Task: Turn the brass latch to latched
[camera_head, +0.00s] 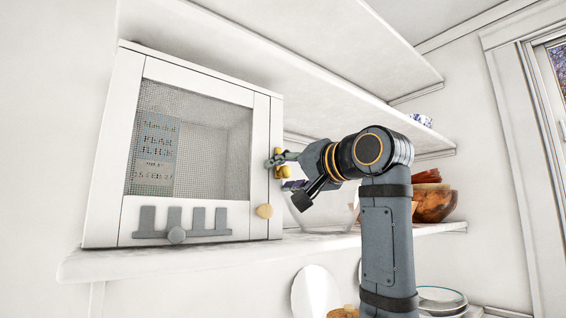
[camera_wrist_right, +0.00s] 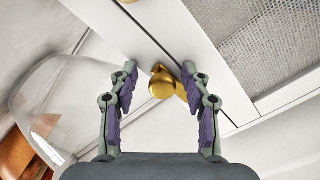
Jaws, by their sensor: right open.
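The brass latch (camera_head: 284,172) is on the right edge of the white mesh-front cabinet (camera_head: 255,155), partly hidden by my right gripper. In the right wrist view, the latch (camera_wrist_right: 162,86) shows as a round brass knob with a brass piece behind it, beside the door seam. My right gripper (camera_head: 277,160) is at the latch, its fingers spread. In the wrist view the right gripper (camera_wrist_right: 160,72) has one finger on each side of the knob. The right finger looks very close to the brass; I cannot tell whether it touches. My left gripper is not in view.
A tan round knob (camera_head: 265,211) sits lower on the cabinet front. A clear glass bowl (camera_head: 330,212) stands behind my right gripper. A wooden bowl (camera_head: 436,206) is farther right. A shelf hangs above.

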